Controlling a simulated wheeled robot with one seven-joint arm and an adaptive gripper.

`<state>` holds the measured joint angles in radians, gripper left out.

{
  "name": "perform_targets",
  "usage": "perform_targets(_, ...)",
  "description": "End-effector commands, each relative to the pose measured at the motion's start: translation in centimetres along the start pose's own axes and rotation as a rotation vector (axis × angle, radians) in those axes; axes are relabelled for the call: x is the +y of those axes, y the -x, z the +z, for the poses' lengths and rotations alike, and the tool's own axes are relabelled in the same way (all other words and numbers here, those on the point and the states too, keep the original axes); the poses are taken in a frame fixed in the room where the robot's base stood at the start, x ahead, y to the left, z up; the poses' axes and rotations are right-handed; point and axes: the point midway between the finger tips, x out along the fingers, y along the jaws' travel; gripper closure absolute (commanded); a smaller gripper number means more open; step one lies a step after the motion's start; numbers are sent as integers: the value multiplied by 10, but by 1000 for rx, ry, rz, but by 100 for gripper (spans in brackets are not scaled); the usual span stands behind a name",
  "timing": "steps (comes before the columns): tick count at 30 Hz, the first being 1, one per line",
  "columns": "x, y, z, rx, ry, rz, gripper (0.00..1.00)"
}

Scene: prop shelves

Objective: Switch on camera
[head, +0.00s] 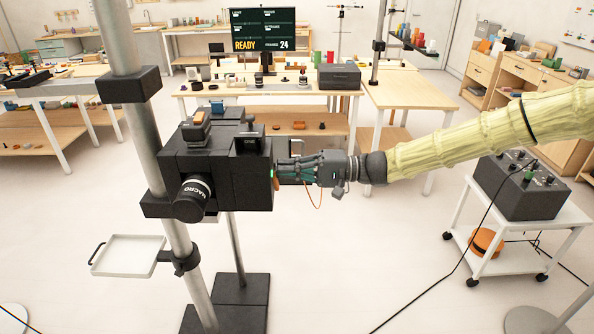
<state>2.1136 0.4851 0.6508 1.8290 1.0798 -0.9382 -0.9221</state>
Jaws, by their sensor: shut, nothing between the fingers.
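The black box-shaped camera (239,172) is mounted on a grey upright pole in the left-centre of the head view. Its lens (191,198), marked MACRO, faces toward the front left. An orange and grey part (196,127) sits on its top. My gripper (281,172) comes in from the right and is shut, with its fingertips at the camera's right side. I cannot tell if they touch it. A small green spot and an orange-red spot show on that side by the fingertips. The fingers partly hide that face.
A monitor (264,32) on the rear table reads READY, FRAMES 24. A white tray (128,256) is clamped low on the pole (182,250). A white cart (515,228) with a black control box (521,186) stands right. Cables trail over the floor, otherwise mostly clear between.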

Motion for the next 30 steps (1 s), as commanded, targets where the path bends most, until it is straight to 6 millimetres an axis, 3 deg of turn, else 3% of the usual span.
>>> perform_targets(8, -2, 16, 0, 1, 1, -2, 100)
perform_targets(24, -17, 106, 0, -3, 3, -1, 100)
perform_targets(30, -22, 127, 1, -5, 2, -1, 100)
